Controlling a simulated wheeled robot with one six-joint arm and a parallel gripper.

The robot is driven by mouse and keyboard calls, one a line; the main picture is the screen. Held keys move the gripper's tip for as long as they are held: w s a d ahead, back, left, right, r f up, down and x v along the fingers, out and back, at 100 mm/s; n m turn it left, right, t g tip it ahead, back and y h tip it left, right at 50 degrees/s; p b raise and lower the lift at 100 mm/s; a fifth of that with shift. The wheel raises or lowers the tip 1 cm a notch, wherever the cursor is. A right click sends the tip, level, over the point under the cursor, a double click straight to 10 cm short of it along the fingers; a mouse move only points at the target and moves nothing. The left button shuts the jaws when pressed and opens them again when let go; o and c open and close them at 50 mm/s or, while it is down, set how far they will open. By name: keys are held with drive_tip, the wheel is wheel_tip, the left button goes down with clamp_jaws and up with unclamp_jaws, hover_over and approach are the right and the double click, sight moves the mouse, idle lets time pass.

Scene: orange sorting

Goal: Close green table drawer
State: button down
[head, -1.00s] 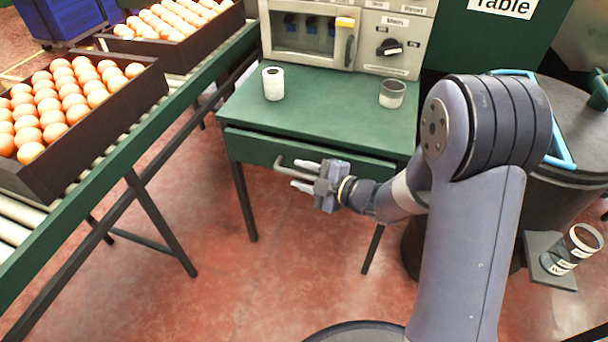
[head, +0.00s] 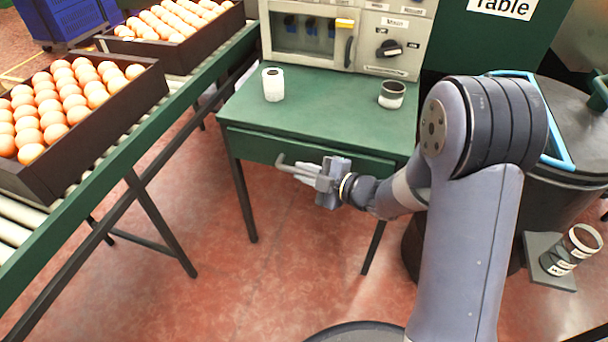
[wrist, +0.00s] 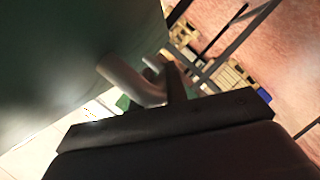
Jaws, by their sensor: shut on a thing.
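The green table (head: 330,108) stands in the middle of the head view, with its green drawer (head: 250,145) along the front under the top. The drawer front looks close to flush with the table; I cannot tell whether a small gap is left. A grey bar handle (head: 281,160) sticks out from the drawer front. My gripper (head: 303,171) is at the handle, its fingers shut on it. In the wrist view the handle (wrist: 130,82) shows as a grey bent bar beside the dark finger, against the dark green drawer front (wrist: 50,60).
A white cup (head: 273,85) and a dark-and-white cup (head: 392,95) stand on the tabletop before a machine (head: 350,35). A roller conveyor with crates of oranges (head: 85,115) runs along the left. A dark barrel (head: 560,130) stands at the right. The floor below the drawer is clear.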

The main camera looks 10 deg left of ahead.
drive_tip(key=shift+w+d, duration=0.1)
drive_tip(key=shift+w, duration=0.8)
drive_tip(key=c, duration=1.4)
unclamp_jaws()
drive_tip(key=p+v, duration=0.3)
drive_tip(key=v, duration=0.7)
drive_tip(key=shift+d, duration=0.4)
drive_tip(key=shift+s+r, duration=0.1)
